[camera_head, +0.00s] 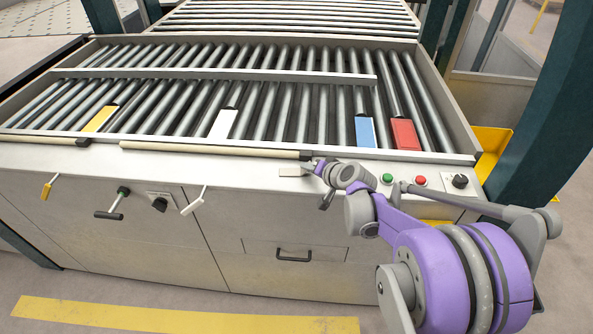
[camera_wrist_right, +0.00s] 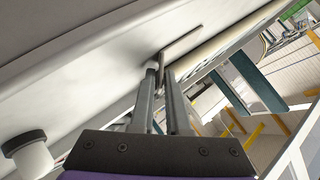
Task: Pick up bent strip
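The bent strip is a thin grey angled piece in the right wrist view (camera_wrist_right: 182,42). Its long leg reaches up and right, and a short leg drops toward my fingertips. In the head view a small flat grey piece (camera_head: 293,172), probably this strip, sits at the bender's front edge beside the gripper. My right gripper (camera_head: 317,168) is at that edge; its fingers also show in the wrist view (camera_wrist_right: 160,73), with the short leg at or between their tips. Whether they press on it is unclear. My left gripper is not in view.
A roller table (camera_head: 200,75) carries yellow (camera_head: 99,119), white (camera_head: 222,124), blue (camera_head: 365,132) and red (camera_head: 405,134) pieces. A long rail (camera_head: 215,149) lines its front. Green (camera_head: 387,178) and red (camera_head: 420,181) buttons and a black knob (camera_head: 460,181) sit near my right arm.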

